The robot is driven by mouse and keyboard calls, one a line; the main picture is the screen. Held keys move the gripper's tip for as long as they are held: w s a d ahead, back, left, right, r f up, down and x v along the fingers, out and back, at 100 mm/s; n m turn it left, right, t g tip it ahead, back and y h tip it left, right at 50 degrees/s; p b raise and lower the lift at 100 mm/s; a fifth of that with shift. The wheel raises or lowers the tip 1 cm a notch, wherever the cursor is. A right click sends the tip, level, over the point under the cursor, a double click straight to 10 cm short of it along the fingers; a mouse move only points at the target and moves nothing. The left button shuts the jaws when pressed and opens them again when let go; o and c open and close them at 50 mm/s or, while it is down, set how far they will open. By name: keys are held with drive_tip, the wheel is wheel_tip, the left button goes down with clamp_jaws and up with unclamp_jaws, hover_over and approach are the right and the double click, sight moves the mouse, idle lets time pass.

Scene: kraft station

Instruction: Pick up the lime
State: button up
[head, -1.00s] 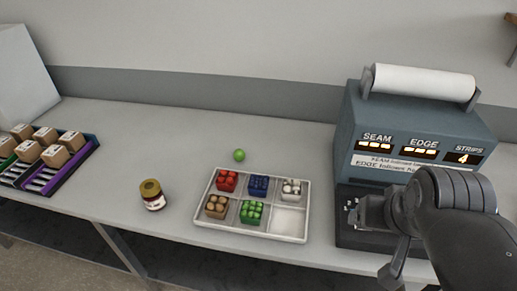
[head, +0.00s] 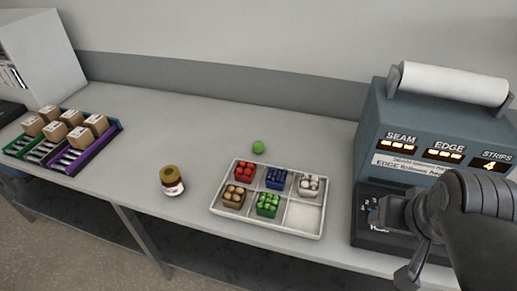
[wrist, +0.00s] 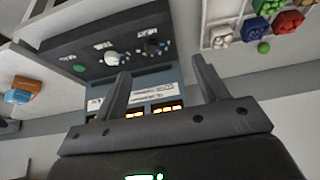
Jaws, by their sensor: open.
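The lime (head: 258,147) is a small green ball on the grey table, just behind the compartment tray (head: 313,236). It also shows in the wrist view (wrist: 263,47), near the tray at the upper right. My gripper (head: 405,277) is at the right of the head view, in front of the blue-grey machine and well apart from the lime. In the wrist view the two fingers (wrist: 160,92) are spread with nothing between them, pointing toward the machine.
The tray holds small red, blue, white, brown and green items, with one compartment empty. The machine (head: 378,125) with a paper roll (head: 455,83) stands at the right. A jar (head: 172,181) stands left of the tray. Boxes on racks (head: 90,155) are at the far left. Table around the lime is clear.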

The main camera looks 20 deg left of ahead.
drive_tip(key=w+a+r+n, duration=0.25)
drive_tip(key=w+a, duration=0.35)
drive_tip(key=w, duration=0.5)
drive_tip(key=n+g+y, duration=0.2)
drive_tip(key=n+g, duration=0.1)
drive_tip(key=n, duration=0.1)
hover_over(259, 143)
drive_tip(key=s, duration=0.3)
wheel_tip(259, 143, down, 12)
drive_tip(key=x, duration=0.2)
drive_tip(key=d+x, duration=0.1)
drive_tip(key=x, duration=0.2)
drive_tip(key=shift+w+d+f, duration=0.1)
drive_tip(key=shift+w+f, duration=0.05)
drive_tip(key=shift+f, duration=0.15)
drive_tip(key=x, duration=0.5)
drive_tip(key=shift+w+d+f, duration=0.1)
drive_tip(key=shift+w+d, duration=0.1)
drive_tip(key=shift+w, duration=0.05)
drive_tip(key=c, duration=1.1)
